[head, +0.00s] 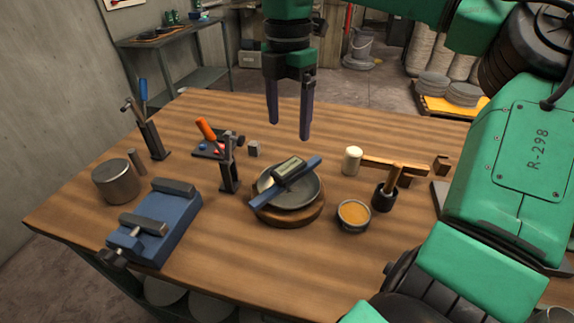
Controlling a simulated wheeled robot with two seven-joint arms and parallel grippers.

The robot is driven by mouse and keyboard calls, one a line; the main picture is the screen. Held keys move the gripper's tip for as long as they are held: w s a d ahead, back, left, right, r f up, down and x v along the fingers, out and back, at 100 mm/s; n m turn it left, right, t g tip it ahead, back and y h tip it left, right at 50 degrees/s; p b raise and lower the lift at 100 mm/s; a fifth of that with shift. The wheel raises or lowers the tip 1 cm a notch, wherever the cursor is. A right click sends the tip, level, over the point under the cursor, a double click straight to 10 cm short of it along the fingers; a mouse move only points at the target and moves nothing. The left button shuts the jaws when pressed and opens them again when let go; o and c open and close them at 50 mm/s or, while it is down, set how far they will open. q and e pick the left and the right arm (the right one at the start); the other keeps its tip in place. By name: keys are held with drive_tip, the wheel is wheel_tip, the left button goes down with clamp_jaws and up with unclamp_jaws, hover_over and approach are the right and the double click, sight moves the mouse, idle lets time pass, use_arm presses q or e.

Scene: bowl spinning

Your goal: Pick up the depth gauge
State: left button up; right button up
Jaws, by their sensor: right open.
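The depth gauge (288,168) is a digital display body on a blue bar. It lies tilted across the metal bowl (308,190), with the bar's ends reaching over the rim. The bowl rests on a round wooden base (290,216) on the workbench. My right gripper (289,131) points down above and slightly behind the gauge. Its two dark fingers are apart, with nothing between them, and they do not touch the gauge. My left gripper does not show.
On the wooden bench (225,270) stand a blue vise (160,222), a metal cylinder (116,182), a dark clamp stand (229,165), a mallet (354,160), a small cup of orange-brown material (353,215) and a black pot with a wooden handle (384,196). The bench's front middle is clear.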

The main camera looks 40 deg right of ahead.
hover_over(289, 166)
drive_tip(key=f, duration=0.4)
drive_tip(key=shift+s+a+f, duration=0.15)
drive_tip(key=shift+s+a, duration=0.05)
drive_tip(key=shift+s, duration=0.15)
drive_tip(key=f, duration=0.2)
drive_tip(key=f+p, duration=0.1)
drive_tip(key=f, duration=0.4)
drive_tip(key=shift+w+d+p, duration=0.2)
drive_tip(key=shift+w+p, duration=0.1)
drive_tip(key=shift+w, duration=0.05)
drive_tip(key=shift+f, duration=0.3)
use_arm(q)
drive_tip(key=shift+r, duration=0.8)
use_arm(e)
clamp_jaws()
